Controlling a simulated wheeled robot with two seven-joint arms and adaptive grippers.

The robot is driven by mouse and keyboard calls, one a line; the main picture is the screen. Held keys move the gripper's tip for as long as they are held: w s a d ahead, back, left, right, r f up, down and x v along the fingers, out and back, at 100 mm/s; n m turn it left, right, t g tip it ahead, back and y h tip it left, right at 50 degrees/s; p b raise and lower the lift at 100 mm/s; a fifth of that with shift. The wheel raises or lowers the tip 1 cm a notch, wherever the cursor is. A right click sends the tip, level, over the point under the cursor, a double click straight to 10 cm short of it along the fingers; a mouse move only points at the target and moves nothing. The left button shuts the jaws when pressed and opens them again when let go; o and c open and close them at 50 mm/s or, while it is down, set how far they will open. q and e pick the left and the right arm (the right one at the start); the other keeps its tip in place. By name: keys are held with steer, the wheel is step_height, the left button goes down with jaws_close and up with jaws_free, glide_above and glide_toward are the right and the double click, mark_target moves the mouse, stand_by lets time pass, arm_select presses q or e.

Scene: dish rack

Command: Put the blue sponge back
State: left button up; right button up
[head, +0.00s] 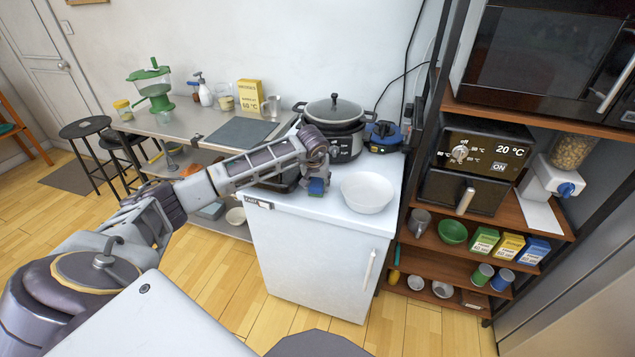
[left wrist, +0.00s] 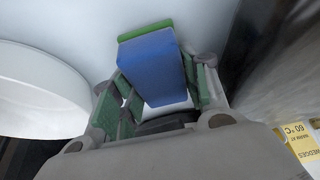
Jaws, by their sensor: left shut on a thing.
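The blue sponge (head: 316,187) has a green layer and is at the tip of my left arm, over the white cabinet top. In the left wrist view the blue sponge (left wrist: 153,68) sits between the two fingers, its green side facing up in the picture. My left gripper (head: 316,172) is shut on it; the fingers also show in the left wrist view (left wrist: 158,88). I cannot tell whether the sponge touches the white surface. My right gripper is not in view.
A white bowl (head: 367,192) stands just right of the sponge. A pot on a black cooker (head: 335,117) stands behind. A steel table (head: 185,127) is at left, and a shelf with an oven (head: 478,155) is at right.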

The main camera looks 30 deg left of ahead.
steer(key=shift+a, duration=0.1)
arm_select(q)
steer(key=shift+f, duration=0.2)
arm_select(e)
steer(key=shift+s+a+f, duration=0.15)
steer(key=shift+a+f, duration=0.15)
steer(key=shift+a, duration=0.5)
arm_select(q)
steer(key=shift+f, duration=0.1)
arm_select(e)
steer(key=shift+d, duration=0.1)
